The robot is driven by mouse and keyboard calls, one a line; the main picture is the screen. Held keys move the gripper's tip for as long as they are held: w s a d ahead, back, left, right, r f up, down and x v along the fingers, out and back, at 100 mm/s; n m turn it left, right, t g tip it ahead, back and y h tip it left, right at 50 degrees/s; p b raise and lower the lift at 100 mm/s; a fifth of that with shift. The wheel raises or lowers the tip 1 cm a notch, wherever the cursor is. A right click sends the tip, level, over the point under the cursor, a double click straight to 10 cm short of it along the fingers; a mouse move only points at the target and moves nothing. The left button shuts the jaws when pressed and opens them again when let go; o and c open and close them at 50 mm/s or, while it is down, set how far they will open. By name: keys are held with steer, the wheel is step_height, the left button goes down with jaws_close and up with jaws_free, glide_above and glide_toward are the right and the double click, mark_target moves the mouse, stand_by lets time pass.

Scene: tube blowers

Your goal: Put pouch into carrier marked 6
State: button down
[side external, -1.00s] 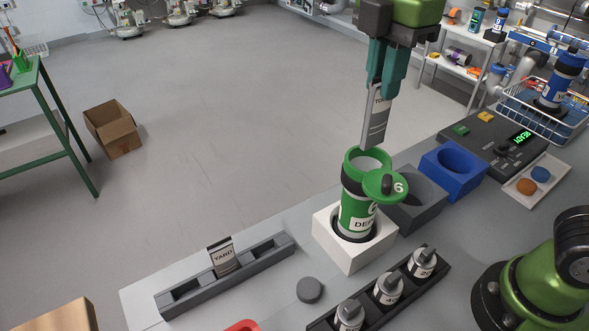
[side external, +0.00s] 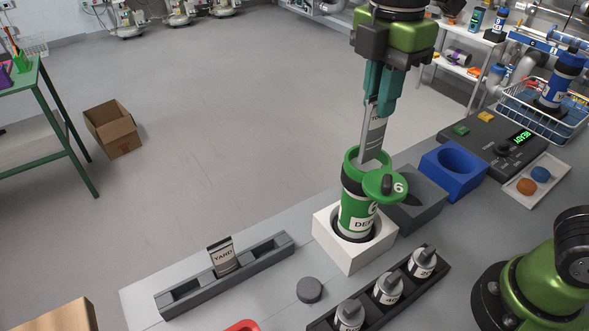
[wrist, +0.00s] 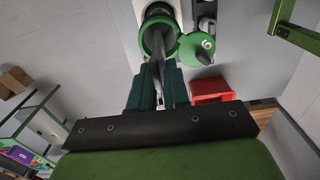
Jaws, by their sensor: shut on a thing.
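The pouch (side external: 373,136) is a flat grey sleeve with a white printed label, held upright. My gripper (side external: 377,108), with teal fingers, is shut on its upper end. The carrier marked 6 (side external: 356,203) is a green and white cylinder standing in a white block, its round green lid (side external: 384,184) swung open to the side. The pouch's lower end is at the carrier's open mouth; the rim hides how far in it reaches. In the wrist view the pouch (wrist: 158,64) shows edge-on between the fingers, over the green ring of the carrier (wrist: 158,22).
A grey rack (side external: 260,262) holds another pouch marked YARD (side external: 223,256). A grey socket block (side external: 425,192) and a blue socket block (side external: 453,172) stand to the right. A dark rack in front holds several metal-capped pieces (side external: 388,290). A grey puck (side external: 309,290) lies between the racks.

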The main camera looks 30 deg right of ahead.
mark_target(375, 129)
steer(key=shift+f, duration=3.05)
steer(key=c, duration=1)
jaws_free()
steer(key=shift+r, duration=0.1)
step_height(375, 129, up, 17)
steer(key=shift+f, duration=0.15)
